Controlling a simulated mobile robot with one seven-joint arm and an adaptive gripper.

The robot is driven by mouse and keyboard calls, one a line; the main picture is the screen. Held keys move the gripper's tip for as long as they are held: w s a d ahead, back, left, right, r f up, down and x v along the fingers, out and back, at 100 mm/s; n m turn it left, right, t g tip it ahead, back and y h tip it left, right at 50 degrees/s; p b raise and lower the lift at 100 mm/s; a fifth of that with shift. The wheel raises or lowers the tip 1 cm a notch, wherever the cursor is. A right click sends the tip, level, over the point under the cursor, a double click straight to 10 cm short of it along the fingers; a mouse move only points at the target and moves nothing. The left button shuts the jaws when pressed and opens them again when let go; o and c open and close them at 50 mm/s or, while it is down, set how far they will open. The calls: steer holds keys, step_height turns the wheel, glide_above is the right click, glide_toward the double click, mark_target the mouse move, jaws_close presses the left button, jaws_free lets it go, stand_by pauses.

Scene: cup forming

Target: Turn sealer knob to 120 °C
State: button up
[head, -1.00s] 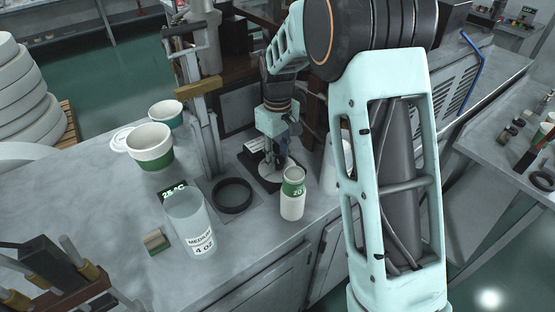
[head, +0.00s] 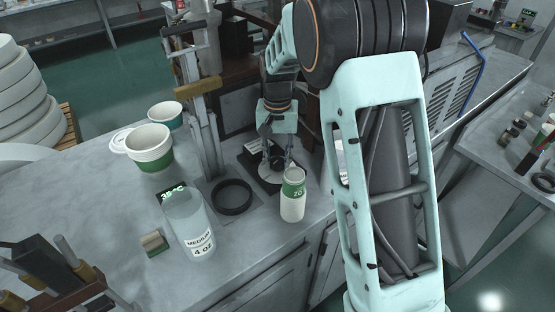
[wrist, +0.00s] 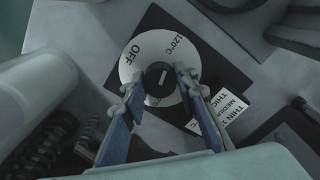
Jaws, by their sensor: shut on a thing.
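The sealer knob (wrist: 162,98) is a dark round knob at the middle of a white dial (wrist: 177,45) marked OFF and 120°C, on a black plate. My gripper (wrist: 160,84) is shut on the knob, a finger on each side. The knob's light pointer mark points up in the wrist view, between OFF and 120°C. In the head view my gripper (head: 275,163) reaches down onto the dial, and the knob is mostly hidden. A green display (head: 172,192) behind the clear cup seems to read about 35 °C.
A clear cup (head: 190,226) labelled medium 4 oz stands front left. A white and green bottle (head: 292,200) stands close in front of my gripper. A black ring (head: 232,196) lies left of it. Paper cups (head: 150,150) stand further left. A label card (wrist: 232,118) lies beside the dial.

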mark_target(278, 161)
steer(key=shift+m, duration=0.6)
steer(key=shift+w, duration=0.1)
steer(key=o, duration=1.1)
steer(key=shift+o, duration=0.2)
steer(key=shift+r, duration=0.1)
step_height(278, 161, up, 12)
